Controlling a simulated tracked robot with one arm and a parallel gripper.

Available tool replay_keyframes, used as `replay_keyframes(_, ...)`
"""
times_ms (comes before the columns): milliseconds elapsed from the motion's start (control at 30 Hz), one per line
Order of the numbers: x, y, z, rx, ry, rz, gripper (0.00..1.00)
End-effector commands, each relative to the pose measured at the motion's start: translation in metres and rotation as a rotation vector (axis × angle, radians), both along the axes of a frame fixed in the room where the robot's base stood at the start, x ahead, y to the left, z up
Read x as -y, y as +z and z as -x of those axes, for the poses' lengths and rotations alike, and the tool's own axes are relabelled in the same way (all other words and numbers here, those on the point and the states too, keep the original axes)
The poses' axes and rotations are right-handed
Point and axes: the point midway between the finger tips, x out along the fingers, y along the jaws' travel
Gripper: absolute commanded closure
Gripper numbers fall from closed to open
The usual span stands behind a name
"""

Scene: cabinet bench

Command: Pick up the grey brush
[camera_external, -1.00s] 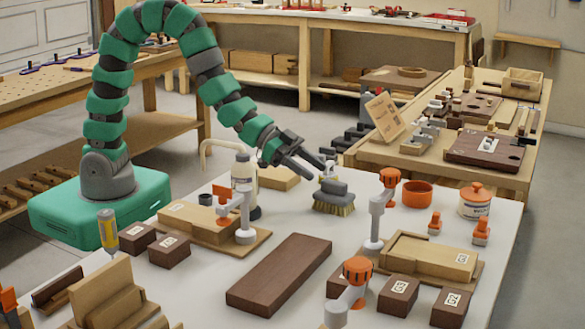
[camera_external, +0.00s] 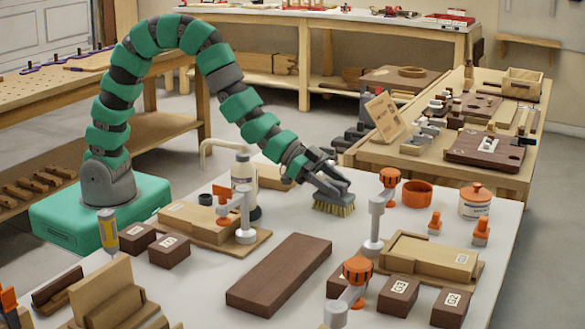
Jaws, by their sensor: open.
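The grey brush (camera_external: 334,208) stands bristles down on the white bench top, near its back edge. Its tan bristles show below; its grey top is mostly covered by my gripper. My gripper (camera_external: 338,184) is open and lies over the top of the brush, with its fingers pointing right and down. I cannot tell whether the fingers touch the brush.
A white bottle (camera_external: 244,182) stands left of the brush. An orange-topped clamp (camera_external: 377,210) stands close on its right, with an orange bowl (camera_external: 417,193) beyond. A dark wood board (camera_external: 280,273) lies in front. The bench between brush and board is clear.

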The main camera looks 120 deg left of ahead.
Motion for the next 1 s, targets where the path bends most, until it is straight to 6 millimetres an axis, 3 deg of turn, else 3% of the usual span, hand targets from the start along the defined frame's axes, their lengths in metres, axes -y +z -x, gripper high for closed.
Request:
replay_keyframes(67,0.0,0.0,0.0,0.0,0.0,0.0,0.55)
replay_keyframes(200,0.0,0.0,0.0,0.001,0.0,0.0,0.94)
replay_keyframes(233,0.0,0.0,0.0,0.001,0.0,0.0,1.0)
replay_keyframes(667,0.0,0.007,0.0,0.002,0.0,0.0,1.0)
replay_keyframes(1000,0.0,0.061,-0.001,0.007,0.0,0.0,1.0)
